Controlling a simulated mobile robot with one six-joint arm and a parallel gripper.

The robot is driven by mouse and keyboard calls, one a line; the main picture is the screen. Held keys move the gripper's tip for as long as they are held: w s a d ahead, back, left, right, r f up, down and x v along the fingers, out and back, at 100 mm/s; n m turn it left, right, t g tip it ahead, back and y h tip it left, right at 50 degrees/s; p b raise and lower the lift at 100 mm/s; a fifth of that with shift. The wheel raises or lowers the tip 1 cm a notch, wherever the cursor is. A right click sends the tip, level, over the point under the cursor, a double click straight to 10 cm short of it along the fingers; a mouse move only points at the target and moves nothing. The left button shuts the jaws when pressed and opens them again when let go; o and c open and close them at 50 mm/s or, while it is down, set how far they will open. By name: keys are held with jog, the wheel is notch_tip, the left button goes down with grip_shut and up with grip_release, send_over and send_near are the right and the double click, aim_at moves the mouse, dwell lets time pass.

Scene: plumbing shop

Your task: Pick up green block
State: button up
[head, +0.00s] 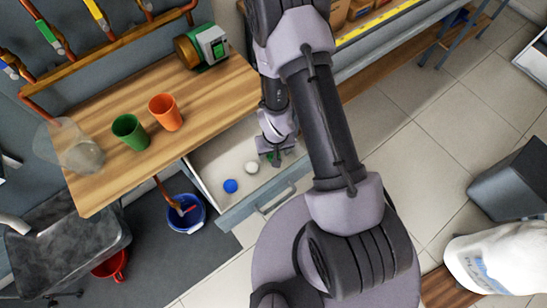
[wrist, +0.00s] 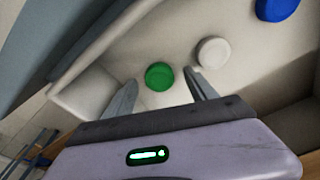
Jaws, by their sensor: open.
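The green block (wrist: 159,76) is a short round piece lying on the drawer floor in the wrist view. My gripper (wrist: 160,88) is open, with one finger to each side of the green block. The right finger is close to the block and the left finger is a little farther off. In the head view my gripper (head: 272,160) reaches down into the open drawer (head: 207,166), and only a bit of green shows there beside the fingers. I cannot tell whether either finger touches the block.
A white round block (wrist: 213,51) lies just right of the right finger, and a blue one (wrist: 276,8) lies farther off. The drawer walls stand close around my gripper. A green cup (head: 130,132) and an orange cup (head: 166,112) stand on the wooden bench (head: 120,178).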

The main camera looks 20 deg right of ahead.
jog(key=shift+w+f, duration=0.1)
jog(key=shift+f, duration=0.35)
jog(key=shift+r, duration=0.15)
jog(key=shift+c, duration=0.9)
jog(key=shift+r, duration=0.1)
grip_shut()
